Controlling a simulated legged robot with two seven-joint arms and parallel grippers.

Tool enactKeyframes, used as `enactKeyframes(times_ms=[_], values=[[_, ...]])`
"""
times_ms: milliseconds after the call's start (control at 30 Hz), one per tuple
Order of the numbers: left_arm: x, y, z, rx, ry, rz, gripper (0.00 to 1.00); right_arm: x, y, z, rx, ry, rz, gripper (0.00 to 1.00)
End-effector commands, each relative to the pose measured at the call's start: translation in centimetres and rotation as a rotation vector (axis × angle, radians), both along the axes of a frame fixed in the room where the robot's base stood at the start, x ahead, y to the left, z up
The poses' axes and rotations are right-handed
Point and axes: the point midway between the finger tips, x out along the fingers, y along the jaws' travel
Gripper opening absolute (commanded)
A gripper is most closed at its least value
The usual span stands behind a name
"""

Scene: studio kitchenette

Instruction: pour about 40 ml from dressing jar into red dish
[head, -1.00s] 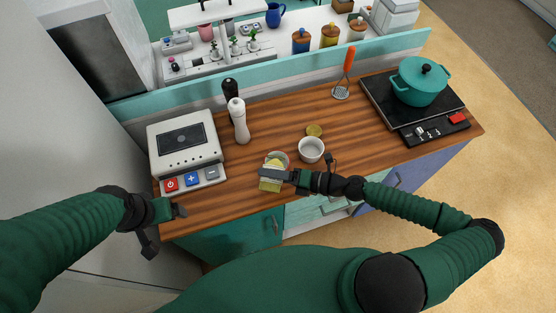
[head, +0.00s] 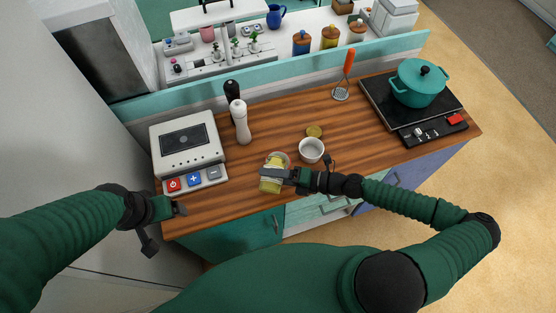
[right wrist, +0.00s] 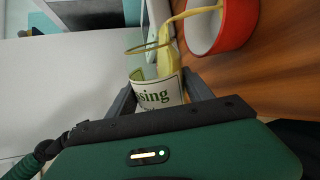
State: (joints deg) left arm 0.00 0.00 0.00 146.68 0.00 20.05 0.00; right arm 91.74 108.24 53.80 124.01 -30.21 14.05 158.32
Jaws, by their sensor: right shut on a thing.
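My right gripper (head: 277,176) is shut on the dressing jar (head: 268,186), a clear jar with yellow dressing, held over the front of the counter. In the right wrist view the jar (right wrist: 157,92) shows a white label ending in "sing" and is tipped over. A yellow stream (right wrist: 190,14) runs from its mouth into the red dish (right wrist: 250,22), which has a pale inside. The dish's inside is partly cut off by the frame, so its fill level is unclear.
A white cup (head: 311,151) and a round yellowish lid (head: 314,132) stand just right of the jar. A scale-like appliance (head: 188,148) and two mills (head: 240,122) are left. A teal pot (head: 419,84) sits on the hob. The counter's middle right is free.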

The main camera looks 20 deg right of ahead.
Motion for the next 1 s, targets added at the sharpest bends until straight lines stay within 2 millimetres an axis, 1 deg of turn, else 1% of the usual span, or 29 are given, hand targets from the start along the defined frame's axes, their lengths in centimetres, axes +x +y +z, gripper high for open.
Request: enactKeyframes(times_ms=[1000], values=[[0.00,0.00,0.61,0.000,0.000,0.000,0.85,-0.02,-0.01,0.18,0.016,0.028,0.001,0.00]])
